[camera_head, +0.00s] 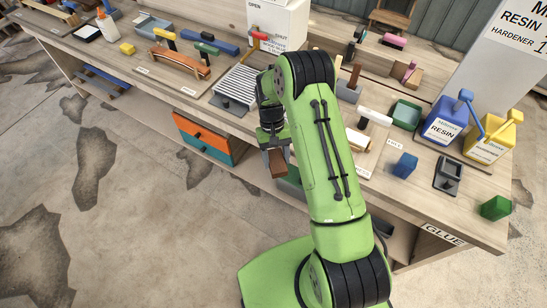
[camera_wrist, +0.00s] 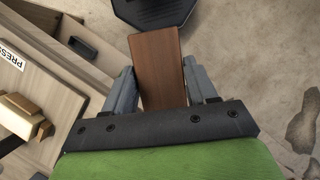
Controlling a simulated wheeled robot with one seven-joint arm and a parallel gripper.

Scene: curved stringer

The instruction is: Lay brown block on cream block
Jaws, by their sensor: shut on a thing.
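My gripper (camera_head: 273,148) hangs in front of the bench edge, over the floor, shut on the brown block (camera_head: 277,164). In the wrist view the brown block (camera_wrist: 157,62) is held between the two fingers of my gripper (camera_wrist: 160,88) and sticks out past them. What seems to be the cream block (camera_head: 357,139) lies on the bench to the right of my arm, partly hidden by it. A cream piece also shows at the left of the wrist view (camera_wrist: 18,115), apart from the held block.
A blue block (camera_head: 405,165), a green tray (camera_head: 406,113) and blue (camera_head: 447,120) and yellow (camera_head: 491,140) resin containers stand on the right of the bench. A ribbed rack (camera_head: 237,87) is left of my arm. Orange and teal drawers (camera_head: 205,138) are below the benchtop.

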